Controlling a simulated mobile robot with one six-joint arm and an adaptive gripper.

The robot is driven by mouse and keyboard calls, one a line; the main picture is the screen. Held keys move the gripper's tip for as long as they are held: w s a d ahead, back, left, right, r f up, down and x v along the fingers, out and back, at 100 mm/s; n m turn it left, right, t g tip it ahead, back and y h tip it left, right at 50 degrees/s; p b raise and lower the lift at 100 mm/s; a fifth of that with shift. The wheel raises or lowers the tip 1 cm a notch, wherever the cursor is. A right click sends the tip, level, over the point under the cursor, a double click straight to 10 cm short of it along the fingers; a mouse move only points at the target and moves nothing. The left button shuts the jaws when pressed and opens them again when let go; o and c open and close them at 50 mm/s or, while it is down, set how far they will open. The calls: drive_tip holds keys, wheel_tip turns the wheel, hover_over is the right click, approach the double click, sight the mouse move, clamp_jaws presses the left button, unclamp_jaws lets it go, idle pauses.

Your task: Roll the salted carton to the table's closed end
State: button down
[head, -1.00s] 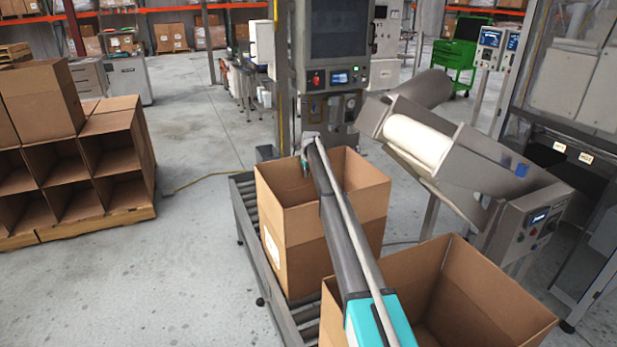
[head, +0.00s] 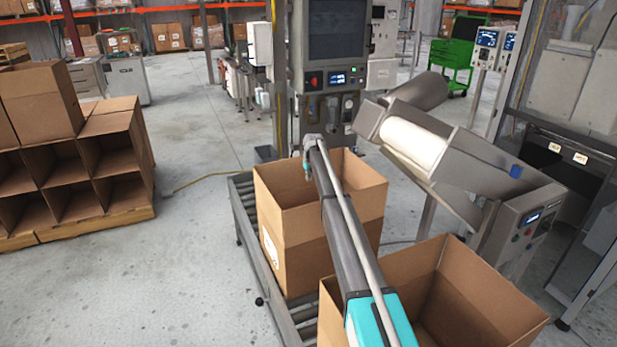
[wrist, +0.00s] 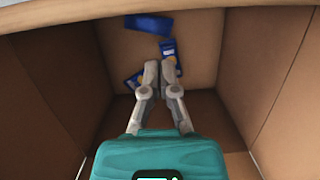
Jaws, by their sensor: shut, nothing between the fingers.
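Two open brown cartons stand on a roller table (head: 243,232). The far carton (head: 292,262) has a white label on its left side; the near carton (head: 480,290) is partly cut off by the lower picture edge. I cannot read which one is salted. My arm reaches over the near carton to the far one, and my gripper (wrist: 158,70) is shut and empty, pointing down inside the far carton. In the wrist view, several blue packets (wrist: 149,24) lie on that carton's floor, just beyond and beside the fingertips.
A machine column with a screen (head: 337,35) stands behind the table's far end. A tilted steel weigher chute (head: 455,150) and its control box stand close on the right. Stacked empty cartons (head: 75,165) are at left, with clear floor between.

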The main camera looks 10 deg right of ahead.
drive_tip(key=p+v, duration=0.7)
drive_tip(key=v, duration=0.1)
drive_tip(key=shift+s+r, duration=0.15)
drive_tip(key=shift+r, duration=0.05)
idle(0.4)
drive_tip(key=c, duration=0.9)
unclamp_jaws()
drive_tip(key=shift+s, duration=0.25)
drive_tip(key=shift+o, duration=0.7)
drive_tip(key=s+r+n+p, duration=0.2)
drive_tip(key=s+n, duration=0.5)
drive_tip(key=s, duration=0.7)
drive_tip(key=shift+s+r+p, duration=0.25)
drive_tip(key=shift+r+p, duration=0.1)
drive_tip(key=shift+p, duration=0.3)
drive_tip(key=s+r+n+g+p, duration=0.1)
drive_tip(key=s+r+n+p, duration=0.3)
drive_tip(key=s+n, duration=0.9)
drive_tip(key=s+d+r+n+g+p, duration=0.1)
drive_tip(key=s+r+n+p, duration=0.3)
drive_tip(key=s+n, duration=0.8)
drive_tip(key=shift+s+r+n+g+h+p, duration=0.2)
drive_tip(key=shift+s+n+g+h+p, duration=0.15)
drive_tip(key=shift+s, duration=10.6)
